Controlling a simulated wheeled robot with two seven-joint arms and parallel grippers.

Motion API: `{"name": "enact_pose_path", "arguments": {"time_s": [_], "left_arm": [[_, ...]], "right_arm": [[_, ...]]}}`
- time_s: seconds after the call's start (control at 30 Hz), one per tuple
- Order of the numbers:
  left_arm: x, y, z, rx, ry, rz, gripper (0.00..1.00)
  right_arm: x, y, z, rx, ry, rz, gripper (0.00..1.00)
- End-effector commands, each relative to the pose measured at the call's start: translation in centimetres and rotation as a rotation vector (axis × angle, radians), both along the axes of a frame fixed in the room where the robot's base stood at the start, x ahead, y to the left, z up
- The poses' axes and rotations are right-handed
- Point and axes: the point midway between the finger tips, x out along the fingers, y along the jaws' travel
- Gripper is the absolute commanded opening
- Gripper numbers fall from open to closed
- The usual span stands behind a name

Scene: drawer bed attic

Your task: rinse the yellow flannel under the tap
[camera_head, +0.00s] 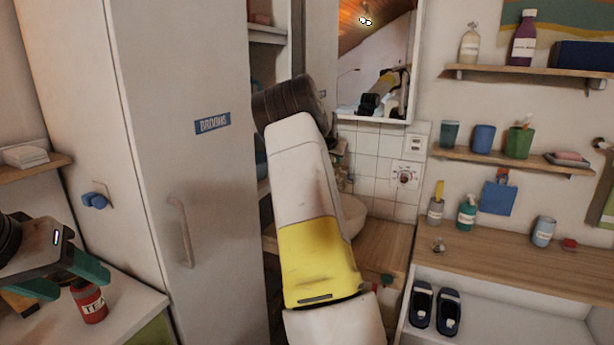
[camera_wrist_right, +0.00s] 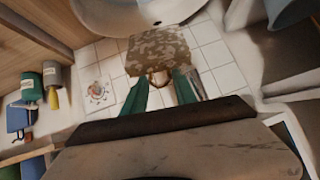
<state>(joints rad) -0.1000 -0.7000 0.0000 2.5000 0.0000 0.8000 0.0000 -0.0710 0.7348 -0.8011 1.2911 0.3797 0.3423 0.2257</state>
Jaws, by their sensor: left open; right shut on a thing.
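In the right wrist view my right gripper (camera_wrist_right: 160,80) is shut on the flannel (camera_wrist_right: 158,50), a flat cloth that looks mottled tan-brown rather than plain yellow. The cloth spreads out beyond the green fingertips, in front of white tiles and close to the white basin (camera_wrist_right: 105,18). In the head view the basin (camera_head: 351,215) is partly hidden behind my right arm, which also hides the right gripper and the cloth. I cannot make out the tap or any running water clearly. My left gripper (camera_head: 55,285) is open at the lower left, near a red tea tin (camera_head: 91,305).
A tall cupboard marked BROOMS (camera_head: 212,123) stands left of my right arm. A mirror (camera_head: 378,60) hangs above the basin, with a dial (camera_head: 405,177) on the tiles. Shelves and a wooden counter (camera_head: 500,255) at right hold bottles and cups.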

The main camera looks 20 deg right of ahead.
Motion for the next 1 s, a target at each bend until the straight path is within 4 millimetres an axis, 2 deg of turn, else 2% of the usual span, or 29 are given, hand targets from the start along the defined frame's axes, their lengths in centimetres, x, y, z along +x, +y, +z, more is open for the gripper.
{"name": "enact_pose_path", "arguments": {"time_s": [0.4, 1.0], "left_arm": [[0.0, 0.0, 0.0, 0.0, 0.0, 0.0, 0.57], [0.0, 0.0, 0.0, 0.0, 0.0, 0.0, 0.57]], "right_arm": [[-0.5, -0.9, 0.0, 0.0, 0.0, 0.0, 0.14], [0.1, 0.1, 0.0, -0.001, -0.001, 0.0, 0.14]]}}
